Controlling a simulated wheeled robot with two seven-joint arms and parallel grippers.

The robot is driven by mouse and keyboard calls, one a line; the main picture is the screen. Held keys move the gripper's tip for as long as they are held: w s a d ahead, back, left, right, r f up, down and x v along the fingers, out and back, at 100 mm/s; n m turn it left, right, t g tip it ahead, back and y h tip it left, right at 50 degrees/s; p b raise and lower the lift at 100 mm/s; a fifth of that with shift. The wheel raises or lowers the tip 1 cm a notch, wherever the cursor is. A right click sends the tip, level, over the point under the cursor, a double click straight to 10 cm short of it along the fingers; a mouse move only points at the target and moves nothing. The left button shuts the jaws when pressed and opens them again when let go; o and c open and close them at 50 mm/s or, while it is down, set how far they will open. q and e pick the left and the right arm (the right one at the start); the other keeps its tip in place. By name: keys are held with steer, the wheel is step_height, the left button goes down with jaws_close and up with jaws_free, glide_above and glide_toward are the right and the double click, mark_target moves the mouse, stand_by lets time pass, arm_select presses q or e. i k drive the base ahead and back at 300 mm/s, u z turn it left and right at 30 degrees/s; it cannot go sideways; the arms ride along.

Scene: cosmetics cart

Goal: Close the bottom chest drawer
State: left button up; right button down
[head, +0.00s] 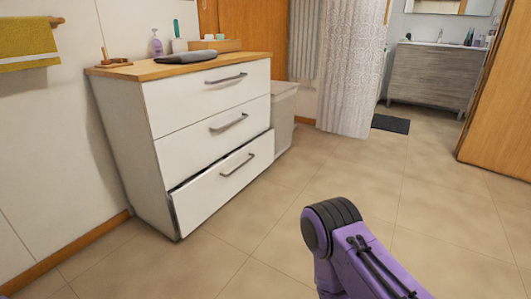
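A white chest of drawers (120,148) with a wooden top stands against the left wall. Its bottom drawer (225,187) is pulled out a little, with a dark gap along its upper edge, and has a grey bar handle (238,165). The middle drawer (222,130) and top drawer (205,98) look shut. A purple arm link of mine with a black joint shows at the lower middle right, apart from the chest. Neither gripper is in view.
Tiled floor (290,215) in front of the chest is clear. A pale bin (284,115) stands close beyond the chest. A shower curtain (350,65), dark mat (390,124) and wooden door (500,110) are farther back. Bottles and a tray stand on the chest.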

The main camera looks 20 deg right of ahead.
mark_target(200, 196)
steer(key=z, duration=0.65)
steer(key=i, duration=0.7)
steer(key=z, duration=0.4)
steer(key=i, duration=0.85)
steer(key=u, duration=0.95)
steer(key=i, duration=0.5)
steer(key=u, duration=0.5)
